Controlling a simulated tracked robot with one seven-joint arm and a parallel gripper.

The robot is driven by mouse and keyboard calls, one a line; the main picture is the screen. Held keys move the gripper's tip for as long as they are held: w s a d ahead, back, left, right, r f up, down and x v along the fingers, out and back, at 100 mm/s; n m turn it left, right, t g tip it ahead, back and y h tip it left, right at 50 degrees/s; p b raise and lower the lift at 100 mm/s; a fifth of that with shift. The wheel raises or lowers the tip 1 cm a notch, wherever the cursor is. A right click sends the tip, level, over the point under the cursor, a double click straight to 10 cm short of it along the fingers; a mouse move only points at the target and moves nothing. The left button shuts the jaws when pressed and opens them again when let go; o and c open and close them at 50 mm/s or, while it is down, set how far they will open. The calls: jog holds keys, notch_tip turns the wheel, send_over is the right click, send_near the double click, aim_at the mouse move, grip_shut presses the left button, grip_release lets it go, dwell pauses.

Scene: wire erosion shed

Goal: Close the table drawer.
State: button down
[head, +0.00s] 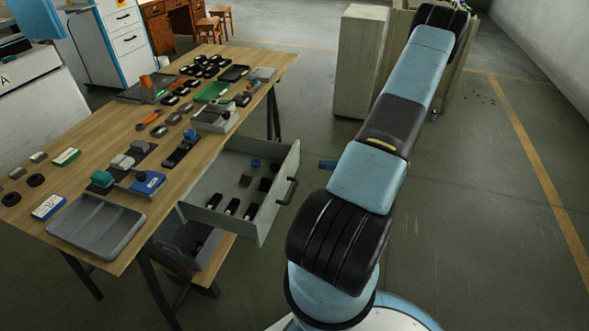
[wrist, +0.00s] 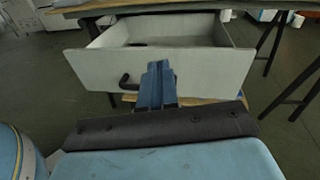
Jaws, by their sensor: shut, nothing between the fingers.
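The table drawer (head: 284,197) is pulled out from under the right side of the wooden table (head: 200,135). It is grey, with a dark bar handle (head: 288,190) on its front, and holds several small black parts and a blue one. In the wrist view the drawer front (wrist: 200,68) faces me, with the handle (wrist: 125,80) left of my fingers. My gripper (wrist: 158,68) is shut and empty, its blue fingers pointing at the drawer front.
A grey bin (head: 185,245) sits on a low shelf below the drawer. The tabletop carries many small parts, a grey tray (head: 95,228) and holders. A pale cabinet (head: 357,60) stands behind my arm. The floor right of the drawer is clear.

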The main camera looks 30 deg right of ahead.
notch_tip(320, 180, down, 4)
jog(key=s+d+m+t+h, duration=0.1)
jog(key=s+d+m+t, duration=0.1)
jog(key=m+t, duration=0.1)
send_near(288, 166)
jog(key=shift+h, duration=0.3)
jog(key=x, duration=0.4)
jog(key=r+x, duration=0.1)
jog(key=x, duration=0.1)
jog(key=shift+w+a, duration=0.1)
jog(key=shift+a, duration=0.4)
